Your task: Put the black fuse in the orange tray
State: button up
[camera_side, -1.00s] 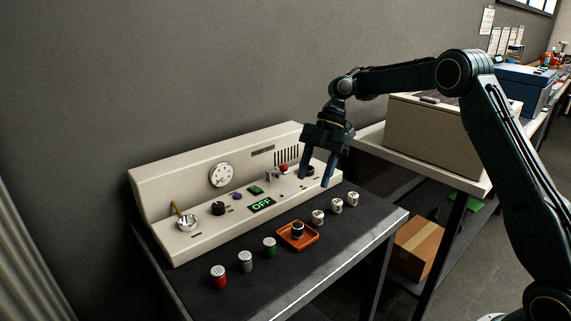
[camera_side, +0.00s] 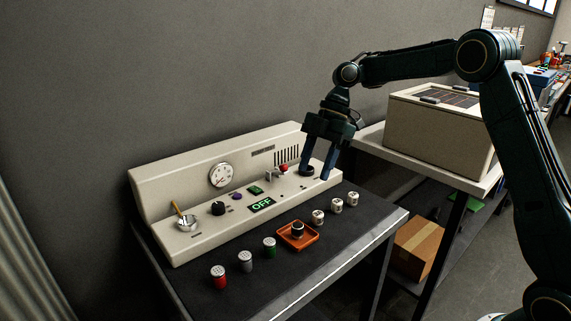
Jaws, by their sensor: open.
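The orange tray (camera_side: 311,240) lies on the dark bench top in front of the console. A small dark cylinder with a pale rim, which looks like the black fuse (camera_side: 298,229), stands upright in the tray. My gripper (camera_side: 316,176) points down with its two fingers apart and nothing visible between them. It is above the right end of the console, behind and to the right of the tray, clear of the fuse.
The beige console (camera_side: 215,220) has a dial, knobs, a green OFF display (camera_side: 262,205) and a red-tipped lever (camera_side: 283,168). A beige box (camera_side: 435,138) sits behind.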

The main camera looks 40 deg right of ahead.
jog(key=s+a+r+m+t+h, duration=0.35)
jog(key=s+r+m, duration=0.6)
jog(key=s, duration=0.45)
jog(key=s+d+f+m+t+h, duration=0.1)
jog(key=s+m, duration=0.3)
jog(key=s, duration=0.4)
jog(key=s+d+f+m+t+h, duration=0.1)
jog(key=s+d+f+m, duration=0.2)
jog(key=s+m, duration=0.2)
jog(key=s, duration=0.3)
jog(key=shift+d+f+t, duration=0.25)
jog(key=shift+d+t, duration=0.1)
jog(key=shift+d, duration=0.05)
